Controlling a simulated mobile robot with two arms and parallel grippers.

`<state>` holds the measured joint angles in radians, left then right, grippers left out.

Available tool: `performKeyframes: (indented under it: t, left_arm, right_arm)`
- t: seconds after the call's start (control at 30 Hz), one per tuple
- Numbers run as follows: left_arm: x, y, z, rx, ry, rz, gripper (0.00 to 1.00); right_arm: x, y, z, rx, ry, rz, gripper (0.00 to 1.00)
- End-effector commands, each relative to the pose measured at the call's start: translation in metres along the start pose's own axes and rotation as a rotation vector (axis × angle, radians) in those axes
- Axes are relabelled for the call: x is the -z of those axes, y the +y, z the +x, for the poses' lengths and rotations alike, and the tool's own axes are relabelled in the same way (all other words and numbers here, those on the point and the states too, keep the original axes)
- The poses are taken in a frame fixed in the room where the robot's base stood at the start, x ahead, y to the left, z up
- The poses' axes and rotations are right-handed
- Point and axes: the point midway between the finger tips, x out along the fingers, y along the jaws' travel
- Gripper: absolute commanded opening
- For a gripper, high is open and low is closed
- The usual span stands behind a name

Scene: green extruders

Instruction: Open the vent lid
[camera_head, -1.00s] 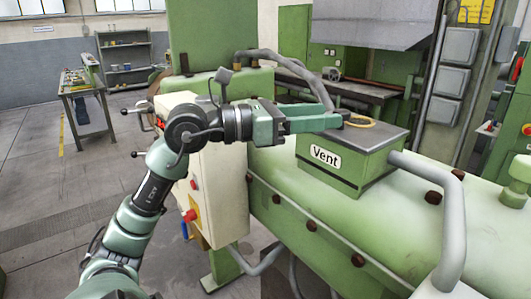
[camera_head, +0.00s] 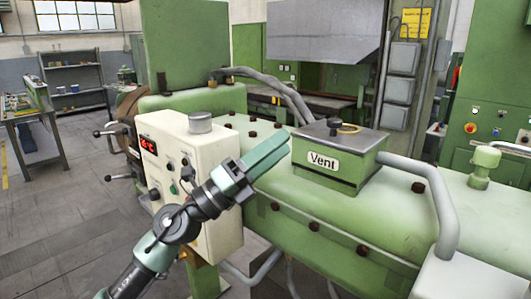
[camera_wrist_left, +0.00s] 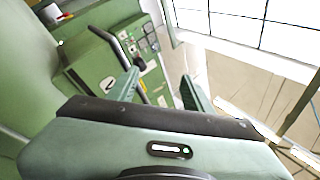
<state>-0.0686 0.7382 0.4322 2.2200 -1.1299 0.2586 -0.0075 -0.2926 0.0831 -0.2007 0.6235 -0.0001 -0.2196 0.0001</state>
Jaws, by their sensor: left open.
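The green vent box (camera_head: 350,182) with its white "Vent" label stands on the big green machine, right of centre in the head view. Its grey lid (camera_head: 365,142) lies flat and closed on top. My left gripper (camera_head: 285,143) is just left of the box in the picture, pointing up and right. Its fingers are empty. In the left wrist view the two green fingers (camera_wrist_left: 160,88) stand apart, and the vent lid cannot be made out there. My right gripper does not show.
A cream control box (camera_head: 162,136) with a red display is beside my left arm. A grey pipe (camera_head: 440,195) bends out of the vent box's right side. Grey hoses (camera_head: 272,82) run behind the machine. A workbench (camera_head: 30,112) stands at the far left, with open floor in front.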

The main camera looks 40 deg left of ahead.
Motion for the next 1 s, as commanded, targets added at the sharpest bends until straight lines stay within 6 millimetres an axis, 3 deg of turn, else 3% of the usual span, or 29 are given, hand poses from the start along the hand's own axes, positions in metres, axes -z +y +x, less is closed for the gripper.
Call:
performKeyframes:
  t: [0.77,0.87,0.97,1.0]
  left_arm:
    - [-0.001,0.01,-0.005,-0.01,-0.063,-0.088,0.51]
    - [-0.001,0.021,-0.012,-0.024,-0.141,-0.193,0.51]
    - [-0.001,0.049,-0.032,-0.075,-0.305,-0.395,0.51]
    - [0.002,0.067,-0.045,-0.115,-0.389,-0.497,0.51]
  right_arm:
    - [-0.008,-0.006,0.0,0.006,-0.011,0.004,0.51]
    - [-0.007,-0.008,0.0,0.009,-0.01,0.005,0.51]
    - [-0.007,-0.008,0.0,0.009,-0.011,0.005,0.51]
    - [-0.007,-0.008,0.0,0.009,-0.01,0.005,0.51]
